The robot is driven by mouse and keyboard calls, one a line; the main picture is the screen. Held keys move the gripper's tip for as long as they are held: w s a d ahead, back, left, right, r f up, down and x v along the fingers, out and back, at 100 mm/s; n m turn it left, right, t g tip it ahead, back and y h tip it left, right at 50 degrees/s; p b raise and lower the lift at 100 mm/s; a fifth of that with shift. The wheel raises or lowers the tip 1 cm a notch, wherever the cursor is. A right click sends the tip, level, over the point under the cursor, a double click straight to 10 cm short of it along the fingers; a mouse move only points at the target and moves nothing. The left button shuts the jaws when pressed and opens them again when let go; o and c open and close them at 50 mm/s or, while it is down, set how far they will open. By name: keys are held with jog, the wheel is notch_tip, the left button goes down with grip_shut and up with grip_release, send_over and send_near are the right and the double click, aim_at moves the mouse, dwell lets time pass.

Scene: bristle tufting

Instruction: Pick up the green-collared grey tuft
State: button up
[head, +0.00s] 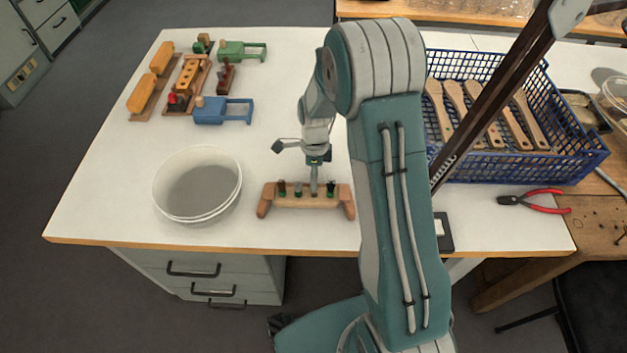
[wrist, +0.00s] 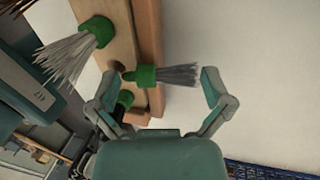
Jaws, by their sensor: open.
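A wooden rack (head: 268,200) stands near the table's front edge and holds several tufts upright; it also shows in the wrist view (wrist: 148,30). In the wrist view, a tuft with a green collar and grey bristles (wrist: 178,75) lies between the fingers of my gripper (wrist: 160,88). The fingers are open, one on each side of it; contact cannot be told. A paler grey-white tuft with a green collar (wrist: 68,50) is at the upper left. A darker one (wrist: 122,100) is partly hidden by the left finger. In the head view, my gripper (head: 315,178) is over the rack.
A white round bowl (head: 197,188) stands left of the rack. A blue crate (head: 560,165) with wooden brush handles stands at the right, with red pliers (head: 540,203) in front.

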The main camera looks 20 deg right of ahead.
jog(key=c, duration=0.4)
jog(key=shift+a, duration=0.15)
jog(key=shift+c, duration=0.2)
